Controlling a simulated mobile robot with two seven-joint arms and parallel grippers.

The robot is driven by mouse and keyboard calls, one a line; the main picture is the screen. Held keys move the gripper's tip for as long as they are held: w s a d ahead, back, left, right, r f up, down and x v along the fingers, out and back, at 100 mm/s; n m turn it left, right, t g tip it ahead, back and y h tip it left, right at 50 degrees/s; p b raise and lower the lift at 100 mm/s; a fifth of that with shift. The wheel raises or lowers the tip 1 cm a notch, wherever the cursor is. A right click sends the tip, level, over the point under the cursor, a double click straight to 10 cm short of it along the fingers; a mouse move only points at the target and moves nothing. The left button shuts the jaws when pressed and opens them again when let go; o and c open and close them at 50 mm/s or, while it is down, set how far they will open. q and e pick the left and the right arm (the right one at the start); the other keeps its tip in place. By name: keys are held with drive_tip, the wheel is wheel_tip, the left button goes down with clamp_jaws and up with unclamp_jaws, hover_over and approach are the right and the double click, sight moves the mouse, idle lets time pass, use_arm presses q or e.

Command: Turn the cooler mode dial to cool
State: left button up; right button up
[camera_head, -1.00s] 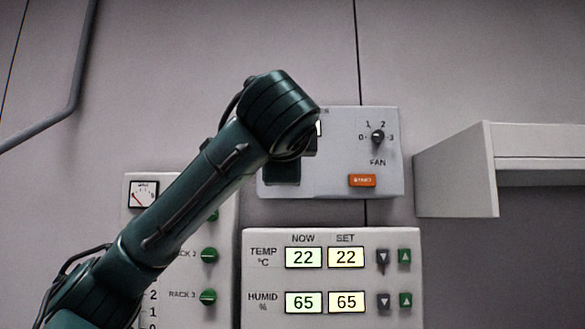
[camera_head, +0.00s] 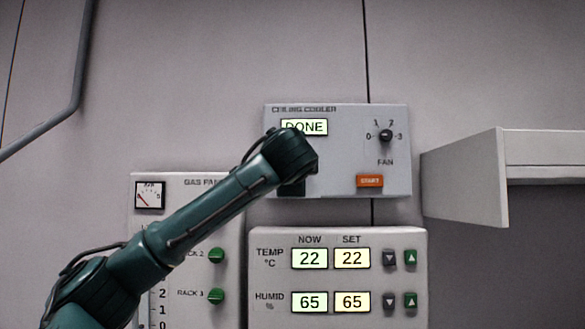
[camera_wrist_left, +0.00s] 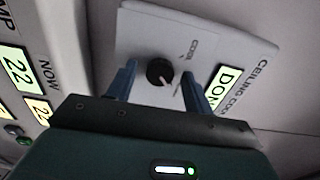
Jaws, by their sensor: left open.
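The ceiling cooler panel (camera_head: 345,180) is a pale box on the wall with a lit display (camera_head: 304,127) reading DONE. My left arm hides its mode dial in the head view. In the left wrist view the dark round dial (camera_wrist_left: 160,72) shows with a light pointer mark toward the lower right. The word COOL (camera_wrist_left: 192,47) is printed up and right of it. My left gripper (camera_wrist_left: 158,76) is open, its two blue fingers on either side of the dial in the picture. Whether they touch it cannot be told. My right gripper is not in view.
The cooler panel also has a fan knob (camera_head: 386,136) and an orange START button (camera_head: 369,181). Below is a temperature and humidity panel (camera_head: 336,236). A gas panel (camera_head: 176,183) with green knobs is at the left. A pale box-like fixture (camera_head: 470,180) juts out at the right.

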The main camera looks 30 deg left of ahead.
use_arm(q)
drive_tip(key=shift+c, duration=0.3)
drive_tip(key=c, duration=0.9)
drive_tip(key=shift+f, duration=0.15)
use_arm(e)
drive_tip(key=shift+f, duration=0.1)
use_arm(q)
drive_tip(key=shift+n+b, duration=3.2)
drive_tip(key=shift+n, duration=5.6)
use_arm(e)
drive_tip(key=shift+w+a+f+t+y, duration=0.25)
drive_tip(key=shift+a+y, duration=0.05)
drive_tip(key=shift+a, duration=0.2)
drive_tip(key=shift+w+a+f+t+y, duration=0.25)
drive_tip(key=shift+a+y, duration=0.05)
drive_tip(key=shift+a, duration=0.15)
use_arm(q)
drive_tip(key=shift+n, duration=0.3)
